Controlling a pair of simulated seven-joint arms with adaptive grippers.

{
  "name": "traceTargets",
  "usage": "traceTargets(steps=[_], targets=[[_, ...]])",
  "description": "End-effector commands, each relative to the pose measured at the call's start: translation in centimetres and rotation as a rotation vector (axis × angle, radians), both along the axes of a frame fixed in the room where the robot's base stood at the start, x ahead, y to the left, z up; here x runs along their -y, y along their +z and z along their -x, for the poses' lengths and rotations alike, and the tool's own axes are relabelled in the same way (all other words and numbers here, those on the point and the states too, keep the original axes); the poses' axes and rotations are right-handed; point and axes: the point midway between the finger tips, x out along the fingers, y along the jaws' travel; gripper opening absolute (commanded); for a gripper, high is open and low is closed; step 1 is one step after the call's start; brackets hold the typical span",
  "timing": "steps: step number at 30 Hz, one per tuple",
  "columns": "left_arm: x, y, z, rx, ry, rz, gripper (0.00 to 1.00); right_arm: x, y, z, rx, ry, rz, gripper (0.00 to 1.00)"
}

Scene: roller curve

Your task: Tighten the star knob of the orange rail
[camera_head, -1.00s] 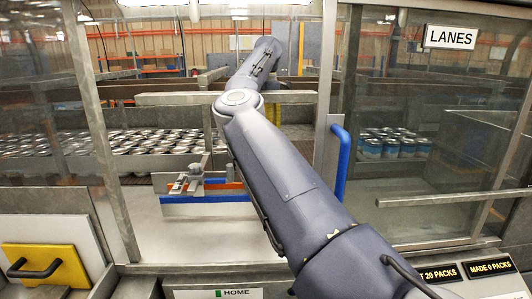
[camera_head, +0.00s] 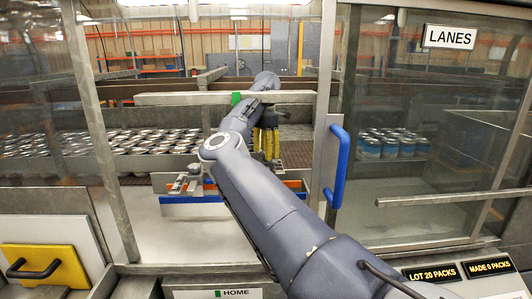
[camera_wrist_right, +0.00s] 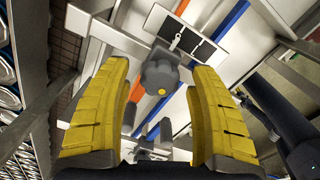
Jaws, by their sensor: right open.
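A grey lobed star knob (camera_wrist_right: 158,76) with a small yellow centre shows in the right wrist view, above the orange rail (camera_wrist_right: 135,91). My right gripper (camera_wrist_right: 160,68) is open, its yellow fingers to either side of the knob in that view. I cannot tell how far the tips are from it. In the head view the right gripper (camera_head: 268,143) points down above the far side of the rails. The orange rail (camera_head: 293,184) shows there partly, behind my arm. I cannot make out the knob in the head view. My left gripper is out of view.
A blue rail (camera_head: 192,199) runs in front of the orange one. A metal clamp-like fitting (camera_head: 188,180) sits at their left end. A grey beam (camera_head: 170,99) crosses behind. Many cans (camera_head: 150,140) stand to the left. The door post with a blue handle (camera_head: 338,165) stands right.

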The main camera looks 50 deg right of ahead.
Motion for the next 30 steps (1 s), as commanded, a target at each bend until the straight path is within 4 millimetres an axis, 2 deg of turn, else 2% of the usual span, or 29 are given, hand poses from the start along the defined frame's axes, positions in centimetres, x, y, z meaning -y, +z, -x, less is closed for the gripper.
traceTargets(steps=[6, 22, 30], targets=[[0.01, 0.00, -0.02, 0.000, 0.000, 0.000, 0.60, 0.00, 0.00, 0.00, 0.000, 0.000, 0.000, 0.62], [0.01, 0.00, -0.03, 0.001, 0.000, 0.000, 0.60, 0.01, 0.03, 0.00, 0.000, 0.000, 0.000, 0.00], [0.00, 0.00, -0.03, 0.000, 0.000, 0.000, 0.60, 0.03, 0.03, 0.03, 0.000, -0.031, 0.001, 0.00]])
